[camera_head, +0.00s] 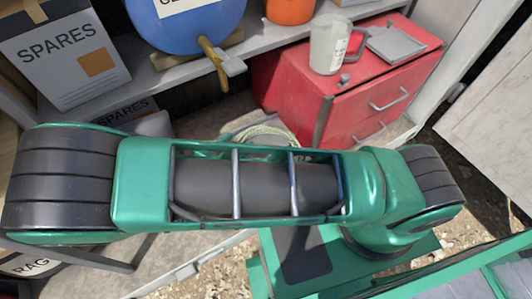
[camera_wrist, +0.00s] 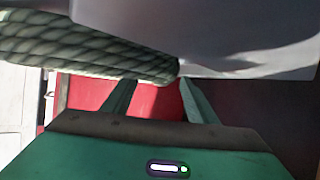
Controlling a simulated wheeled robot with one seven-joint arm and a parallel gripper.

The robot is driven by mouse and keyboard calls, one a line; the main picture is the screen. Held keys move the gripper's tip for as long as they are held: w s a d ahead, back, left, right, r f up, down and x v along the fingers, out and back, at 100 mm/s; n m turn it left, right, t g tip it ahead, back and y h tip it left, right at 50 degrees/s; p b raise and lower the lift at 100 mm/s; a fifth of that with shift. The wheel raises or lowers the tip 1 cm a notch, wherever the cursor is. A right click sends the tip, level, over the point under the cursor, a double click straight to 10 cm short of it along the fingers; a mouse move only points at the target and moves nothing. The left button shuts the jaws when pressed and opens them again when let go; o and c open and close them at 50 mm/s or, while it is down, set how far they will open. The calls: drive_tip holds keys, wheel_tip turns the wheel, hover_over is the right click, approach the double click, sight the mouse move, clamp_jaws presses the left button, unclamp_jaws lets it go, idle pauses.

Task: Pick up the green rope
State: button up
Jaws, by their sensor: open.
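The green rope (camera_head: 265,135) is a pale, coiled, braided rope in the head view. It lies on the shelf or floor area just behind my arm, and the arm hides its lower part. In the wrist view the rope (camera_wrist: 90,50) shows large and close as thick grey-green strands, crossing from the left edge to the middle at the fingertips. My gripper (camera_wrist: 158,85) is open, its two fingers apart with red behind them. I cannot tell whether any rope lies between the fingers. My gripper is hidden behind my arm in the head view.
A red cabinet (camera_head: 285,92) stands behind, with a clear mug (camera_head: 329,45) and a grey tray (camera_head: 393,45) on top. A blue drum (camera_head: 190,28) with a brass tap (camera_head: 214,60) sits on the shelf. A spares box (camera_head: 62,62) stands at the left.

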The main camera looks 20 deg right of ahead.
clamp_jaws()
